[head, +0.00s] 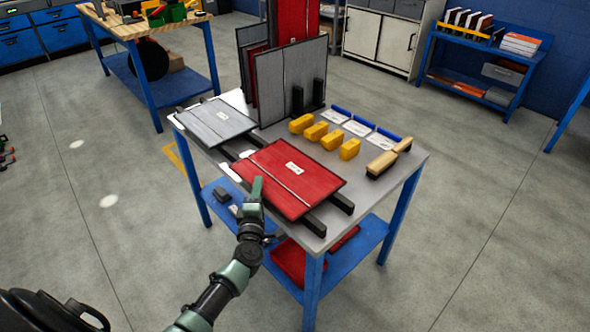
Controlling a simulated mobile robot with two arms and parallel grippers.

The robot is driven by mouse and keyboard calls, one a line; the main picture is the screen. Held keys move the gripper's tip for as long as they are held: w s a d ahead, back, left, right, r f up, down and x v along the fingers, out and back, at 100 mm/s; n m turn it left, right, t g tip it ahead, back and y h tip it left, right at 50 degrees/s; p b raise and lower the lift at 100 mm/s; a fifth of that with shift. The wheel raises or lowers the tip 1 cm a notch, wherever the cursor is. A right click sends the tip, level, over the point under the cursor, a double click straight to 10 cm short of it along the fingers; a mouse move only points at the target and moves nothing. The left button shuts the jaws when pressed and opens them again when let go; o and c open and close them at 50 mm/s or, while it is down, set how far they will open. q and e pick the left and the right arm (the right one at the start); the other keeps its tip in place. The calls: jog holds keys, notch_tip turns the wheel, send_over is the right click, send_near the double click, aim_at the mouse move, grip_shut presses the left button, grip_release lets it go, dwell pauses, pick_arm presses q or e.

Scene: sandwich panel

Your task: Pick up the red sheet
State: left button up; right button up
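A red sheet (310,190) with a dark edge, a light lengthwise line and a small white label lies flat on black bars on the grey-topped table (410,160). My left gripper (257,188) is at the sheet's near left edge, with its fingers pointing up in the picture and overlapping that edge. I cannot tell whether it touches the sheet. The fingers show as one narrow green shape, so I cannot tell whether they are open or shut. My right gripper is not in view.
A grey sheet (212,125) lies left of the red one. Upright grey and red panels (290,70) stand behind. Several yellow blocks (325,134), blue-handled items (363,121) and a wooden brush (389,158) are to the right. Other red pieces (298,262) lie on the lower shelf.

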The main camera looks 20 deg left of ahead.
pick_arm(q)
grip_shut()
dwell(1.4)
